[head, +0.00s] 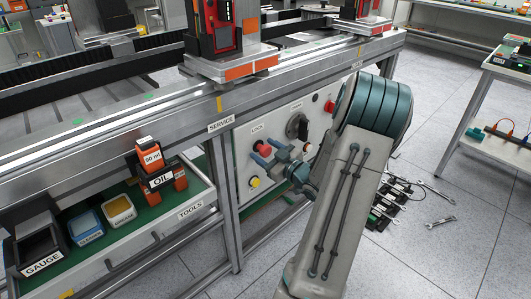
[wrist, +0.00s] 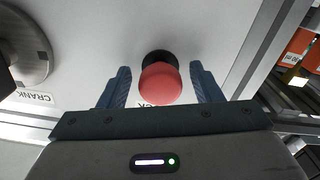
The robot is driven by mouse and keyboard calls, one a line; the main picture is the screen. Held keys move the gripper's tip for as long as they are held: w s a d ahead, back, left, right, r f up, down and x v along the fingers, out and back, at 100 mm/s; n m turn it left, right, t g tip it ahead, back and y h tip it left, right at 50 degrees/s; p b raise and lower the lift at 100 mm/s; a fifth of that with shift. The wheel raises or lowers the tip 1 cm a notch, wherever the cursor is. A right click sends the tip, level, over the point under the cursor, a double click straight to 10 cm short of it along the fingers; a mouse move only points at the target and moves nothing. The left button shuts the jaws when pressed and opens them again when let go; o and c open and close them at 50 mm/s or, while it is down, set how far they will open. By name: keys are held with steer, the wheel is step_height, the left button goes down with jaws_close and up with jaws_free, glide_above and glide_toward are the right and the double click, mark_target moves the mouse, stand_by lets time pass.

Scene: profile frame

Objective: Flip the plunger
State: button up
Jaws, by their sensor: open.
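A red round knob (head: 264,149) on the grey panel is the likely plunger. In the wrist view the red knob (wrist: 160,82) has a black collar behind it and stands out from the panel. My gripper (head: 266,154) is open, with its blue fingers pointing at the panel around the knob. In the wrist view one finger is on each side of the knob, with visible gaps, and nothing is held. A label beside the knob, partly hidden in the wrist view, appears to read LOCK.
The panel also carries a black crank knob (head: 297,127), a yellow button (head: 255,182) and a red button (head: 329,106). Wrenches (head: 440,221) lie on the floor at right.

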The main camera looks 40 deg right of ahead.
mark_target(268, 153)
steer(key=shift+c, duration=0.3)
jaws_close()
steer(key=shift+s+d+f, duration=0.1)
steer(key=shift+s+d, duration=0.05)
steer(key=shift+s, duration=1.55)
steer(key=shift+o, duration=0.3)
jaws_free()
steer(key=shift+s, duration=0.1)
steer(key=shift+s, duration=0.1)
steer(key=s+d+p, duration=0.1)
steer(key=s+p, duration=0.1)
steer(key=s, duration=1.1)
steer(key=shift+s, duration=0.3)
